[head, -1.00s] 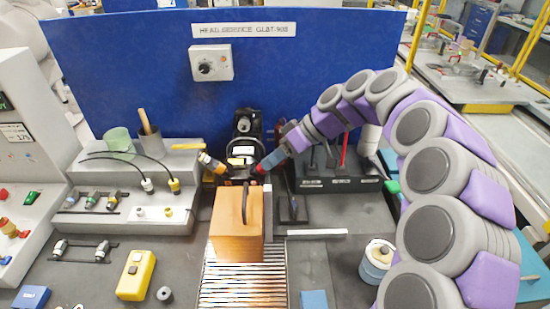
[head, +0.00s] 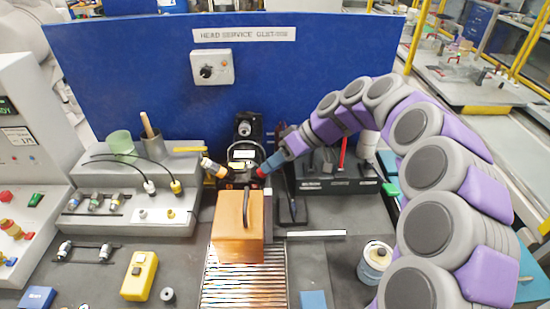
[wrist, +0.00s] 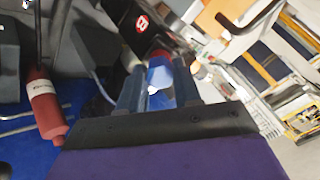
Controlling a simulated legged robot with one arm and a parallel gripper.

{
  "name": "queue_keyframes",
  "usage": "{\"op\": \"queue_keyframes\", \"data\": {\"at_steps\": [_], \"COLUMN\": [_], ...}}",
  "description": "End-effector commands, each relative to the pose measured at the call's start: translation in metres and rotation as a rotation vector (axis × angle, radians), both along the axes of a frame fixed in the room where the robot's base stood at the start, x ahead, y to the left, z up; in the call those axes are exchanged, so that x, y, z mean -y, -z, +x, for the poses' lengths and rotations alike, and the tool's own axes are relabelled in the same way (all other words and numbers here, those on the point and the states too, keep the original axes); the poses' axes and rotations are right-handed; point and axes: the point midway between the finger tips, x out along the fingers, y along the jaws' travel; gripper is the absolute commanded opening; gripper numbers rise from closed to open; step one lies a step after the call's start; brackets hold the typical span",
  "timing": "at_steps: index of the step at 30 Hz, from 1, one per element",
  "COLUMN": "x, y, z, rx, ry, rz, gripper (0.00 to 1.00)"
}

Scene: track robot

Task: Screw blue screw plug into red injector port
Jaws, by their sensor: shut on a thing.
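My gripper (head: 274,161) reaches in from the right to the dark device in the middle of the bench. In the wrist view its two dark fingers (wrist: 158,90) are shut on the blue screw plug (wrist: 160,76). The red injector port (wrist: 158,56) is directly beyond the plug, and the two look in line and close together. Whether the thread is engaged cannot be told. In the head view a red port (head: 261,172) shows at the fingertips, on the device's right side. The plug is mostly hidden there by the fingers.
An orange block with a black handle (head: 238,230) stands in front of the device on a slatted grate. A grey stepped stand (head: 140,220) with cables and fittings is at left. A black tool rack (head: 340,180) stands at right, beneath my arm. A blue panel (head: 130,80) closes the back.

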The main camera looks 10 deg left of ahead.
Motion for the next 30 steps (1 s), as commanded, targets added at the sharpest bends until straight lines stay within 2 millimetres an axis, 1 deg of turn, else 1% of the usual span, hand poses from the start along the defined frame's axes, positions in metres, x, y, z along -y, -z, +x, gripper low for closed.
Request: {"op": "queue_keyframes", "data": {"at_steps": [1,12,13,21,30], "x": [0.0001,-0.0003,-0.0004,-0.0004,0.0009], "y": [-0.0022,-0.0014,0.0002,0.0006,-0.0011], "z": [-0.0001,0.0000,0.0000,0.0000,0.0005], "rx": [-0.013,-0.091,-0.089,-0.086,-0.084], "ry": [0.012,0.093,0.091,0.090,0.089], "rz": [-0.003,-0.023,-0.022,-0.022,-0.022], "gripper": [0.00,0.00,0.35,0.61,0.62]}}
